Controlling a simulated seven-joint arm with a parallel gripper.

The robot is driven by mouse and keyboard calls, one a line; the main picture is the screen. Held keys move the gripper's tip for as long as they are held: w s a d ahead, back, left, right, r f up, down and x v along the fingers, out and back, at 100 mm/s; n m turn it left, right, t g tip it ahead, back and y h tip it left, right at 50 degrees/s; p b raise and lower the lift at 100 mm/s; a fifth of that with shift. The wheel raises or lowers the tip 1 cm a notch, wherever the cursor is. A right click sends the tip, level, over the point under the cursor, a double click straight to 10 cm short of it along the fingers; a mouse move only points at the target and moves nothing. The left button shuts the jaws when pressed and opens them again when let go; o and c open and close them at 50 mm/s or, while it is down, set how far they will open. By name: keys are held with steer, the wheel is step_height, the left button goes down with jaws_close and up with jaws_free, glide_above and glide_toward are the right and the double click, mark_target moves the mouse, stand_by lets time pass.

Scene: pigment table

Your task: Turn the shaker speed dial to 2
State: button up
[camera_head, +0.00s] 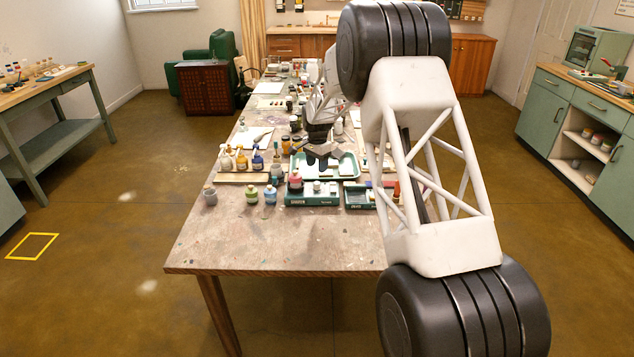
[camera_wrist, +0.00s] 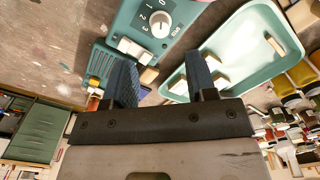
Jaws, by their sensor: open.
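The shaker speed dial (camera_wrist: 160,24) is a round pale knob on a teal panel (camera_wrist: 190,12) at the top of the wrist view, with the marks 0, 1, 2 and 3 along one side. Its pointer is too small to read surely. In the head view a low teal unit (camera_head: 313,201) stands near the table's front; the dial cannot be made out there. My gripper (camera_head: 320,155) is above the table, behind that unit. In the wrist view its two dark blue fingers (camera_wrist: 163,82) are apart with nothing between them, short of the dial and not touching it.
A pale teal tray (camera_wrist: 283,38) with light blocks lies beside the panel; it shows behind the unit in the head view (camera_head: 350,167). Another teal unit (camera_head: 359,203) stands to the right. Several jars (camera_head: 252,196) and bottles stand left. The table's front (camera_head: 260,245) is clear.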

mark_target(317, 182)
stand_by(0.4)
steer(key=shift+f, duration=3.85)
steer(key=c, duration=0.9)
